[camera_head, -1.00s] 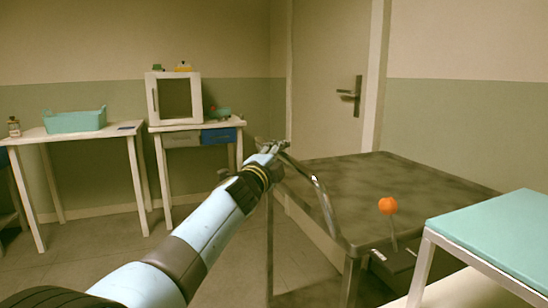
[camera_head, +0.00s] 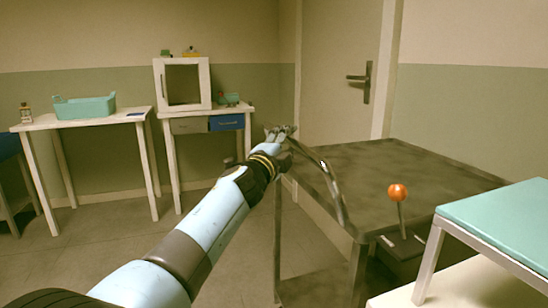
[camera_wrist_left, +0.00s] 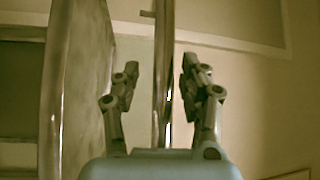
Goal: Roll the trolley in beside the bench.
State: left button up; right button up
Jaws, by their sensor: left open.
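The trolley (camera_head: 400,165) has a dark, blotchy flat top and a curved metal handle (camera_head: 328,180) on its near left side. My left gripper (camera_head: 280,131) is at the far end of this handle. In the left wrist view, the handle bar (camera_wrist_left: 163,75) runs between the two open fingers of my left gripper (camera_wrist_left: 162,85), with gaps on both sides. A teal-topped bench (camera_head: 515,222) with a pale frame stands at the right, close to the trolley's near right corner. My right gripper is out of view.
A lever with an orange ball (camera_head: 397,193) rises from a dark box between trolley and bench. A closed door (camera_head: 340,70) is behind the trolley. White tables at the left hold a teal basket (camera_head: 85,107) and a small cabinet (camera_head: 183,82). The floor at left is clear.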

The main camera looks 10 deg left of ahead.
pick_arm(q)
jog(key=v, duration=1)
jog(key=shift+s, duration=0.25)
jog(key=shift+f, duration=0.15)
jog(key=s+a+f+n+g+y, duration=0.1)
jog(key=s+a+f+n+g, duration=0.1)
jog(key=s+f, duration=0.8)
jog(key=s+a+f+n+g+y, duration=0.1)
jog(key=s+a+f+n+g, duration=0.25)
jog(key=f, duration=1.15)
jog(key=s+a+f+n+g+y, duration=0.1)
jog(key=s+a+f+n+g, duration=0.1)
jog(key=s+f, duration=0.85)
jog(key=s+a+f+n+g+y, duration=0.1)
jog(key=s+a+f+n+g, duration=0.2)
jog(key=s+f, duration=0.7)
jog(key=s+a+f+n+g+y, duration=0.1)
jog(key=s+a+f+n+g, duration=0.25)
jog(key=s+f, duration=0.55)
jog(key=s+a+f+n+g, duration=0.1)
jog(key=s+n+g, duration=0.1)
jog(key=s, duration=0.9)
jog(key=s+a+f+n+g, duration=0.1)
jog(key=s+f+n+g, duration=0.1)
jog(key=s, duration=0.9)
jog(key=shift+s+a+f+n+g, duration=0.15)
jog(key=shift+a+f+n+g, duration=0.05)
jog(key=shift+a+n+g, duration=0.15)
